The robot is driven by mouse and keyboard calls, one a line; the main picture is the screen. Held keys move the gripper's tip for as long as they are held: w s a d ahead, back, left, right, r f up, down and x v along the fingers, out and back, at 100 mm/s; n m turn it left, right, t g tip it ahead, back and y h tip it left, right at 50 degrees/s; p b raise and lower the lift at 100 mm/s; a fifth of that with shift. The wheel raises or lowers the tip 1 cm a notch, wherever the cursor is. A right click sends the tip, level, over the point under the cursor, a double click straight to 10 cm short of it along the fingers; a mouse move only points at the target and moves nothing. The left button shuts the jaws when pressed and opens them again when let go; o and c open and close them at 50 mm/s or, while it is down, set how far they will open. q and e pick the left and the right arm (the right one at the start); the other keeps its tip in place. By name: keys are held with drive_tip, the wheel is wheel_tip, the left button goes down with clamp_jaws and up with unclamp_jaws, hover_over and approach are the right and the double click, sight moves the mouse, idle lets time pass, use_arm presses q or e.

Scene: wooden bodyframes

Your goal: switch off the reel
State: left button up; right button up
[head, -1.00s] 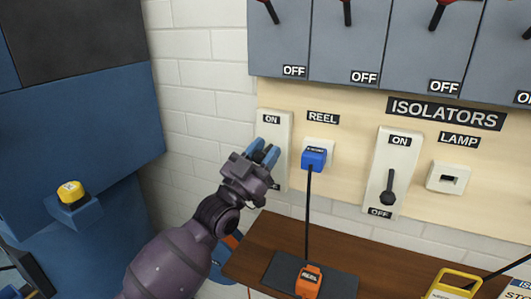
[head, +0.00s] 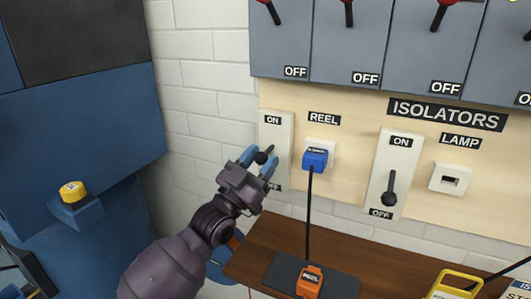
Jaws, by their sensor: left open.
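The reel isolator is a pale upright switch plate (head: 279,138) left of the REEL label (head: 323,118), with ON at its top. Its dark lever knob (head: 261,158) shows between the blue fingertips of my left gripper (head: 258,162). The gripper is open, with a finger on each side of the knob; I cannot tell whether either touches it. The gripper covers the plate's lower part and most of its lower label. A blue plug (head: 315,159) sits in the socket under the REEL label. My right gripper is not in view.
The lamp isolator (head: 403,150) stands to the right, its lever down towards OFF. A wooden shelf (head: 262,236) below holds an orange REEL device (head: 310,281) and a yellow item (head: 455,284). A blue cabinet (head: 85,130) stands at left. Grey switch boxes hang above.

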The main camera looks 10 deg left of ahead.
use_arm(q)
drive_tip(key=v, duration=0.8)
drive_tip(key=shift+s+a+f, duration=0.2)
drive_tip(key=shift+s, duration=0.1)
